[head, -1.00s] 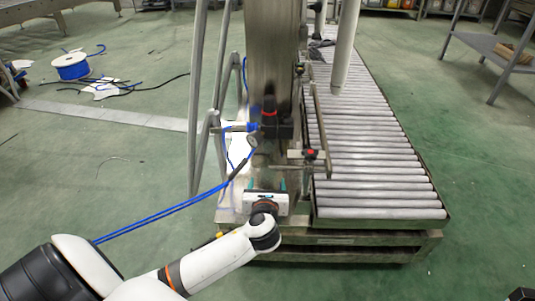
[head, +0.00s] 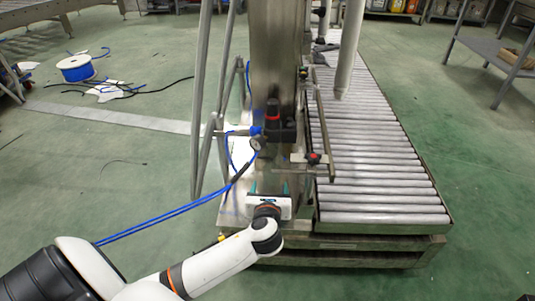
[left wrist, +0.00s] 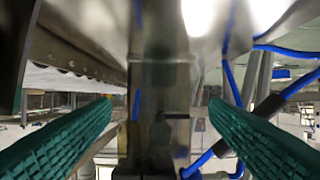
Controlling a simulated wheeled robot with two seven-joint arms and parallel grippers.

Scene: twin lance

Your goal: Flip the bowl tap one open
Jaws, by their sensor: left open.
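My left gripper (head: 269,187) is open and empty, with two green ribbed fingers pointing away from me, low in front of the steel machine column (head: 272,60). In the left wrist view the fingers stand wide apart on either side of a dark metal post (left wrist: 160,100) farther off; I see no contact. I cannot make out for certain which part is the bowl tap. A black fitting with a red top (head: 273,118) sits on the column above the gripper. A small red-and-black knob (head: 314,158) is to its right. My right gripper is not seen.
A roller conveyor (head: 385,165) runs along the right of the column. Blue hoses (head: 165,216) cross at the left and also pass at the right of the wrist view (left wrist: 230,85). Slanted grey legs (head: 202,110) stand left of the column. The green floor at left is mostly open.

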